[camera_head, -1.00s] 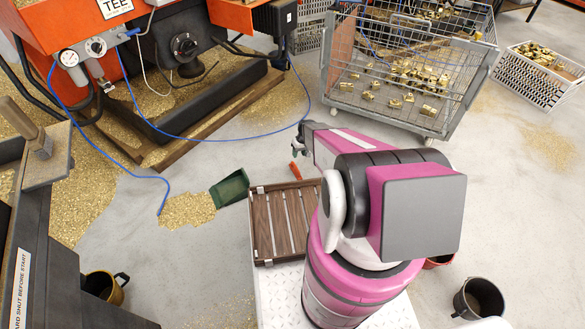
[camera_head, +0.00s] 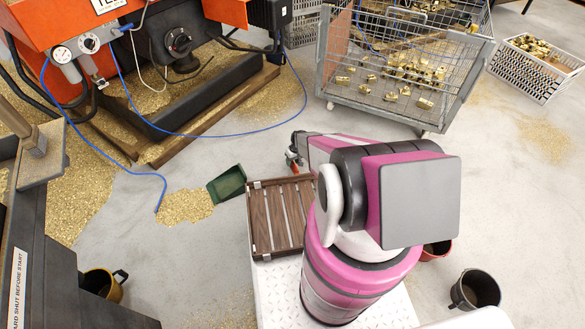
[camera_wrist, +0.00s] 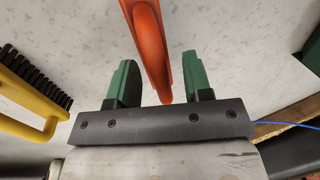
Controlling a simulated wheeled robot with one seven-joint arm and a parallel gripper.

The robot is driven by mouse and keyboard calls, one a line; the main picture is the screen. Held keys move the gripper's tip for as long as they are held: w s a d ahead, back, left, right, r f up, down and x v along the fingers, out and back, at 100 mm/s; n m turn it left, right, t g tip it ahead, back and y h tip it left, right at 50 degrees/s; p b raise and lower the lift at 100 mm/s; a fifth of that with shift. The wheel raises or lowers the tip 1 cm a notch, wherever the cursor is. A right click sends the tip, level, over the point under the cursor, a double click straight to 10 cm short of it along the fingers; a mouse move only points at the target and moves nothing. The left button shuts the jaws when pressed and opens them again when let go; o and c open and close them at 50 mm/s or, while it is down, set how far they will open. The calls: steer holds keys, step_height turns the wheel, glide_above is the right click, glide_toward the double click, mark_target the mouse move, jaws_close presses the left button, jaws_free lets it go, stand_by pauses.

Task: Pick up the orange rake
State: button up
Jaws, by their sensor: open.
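The orange rake shows in the wrist view as a smooth orange handle (camera_wrist: 150,45) that runs down from the top edge, between the two green fingers of my gripper (camera_wrist: 158,62). The fingers are open, with a gap on either side of the handle. The rake's head is out of the wrist view. In the head view my gripper (camera_head: 294,153) is low beyond the wooden tray, and only a small orange-red bit shows beside it. My arm hides much of that spot.
A yellow brush (camera_wrist: 38,100) with dark bristles is left in the wrist view. A slatted wooden tray (camera_head: 262,220), green dustpan (camera_head: 227,185), brass chip pile (camera_head: 185,206) and wire cage cart (camera_head: 385,108) surround the arm.

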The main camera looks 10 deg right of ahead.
steer(key=shift+f, duration=0.3)
jaws_close()
steer(key=shift+r, duration=0.15)
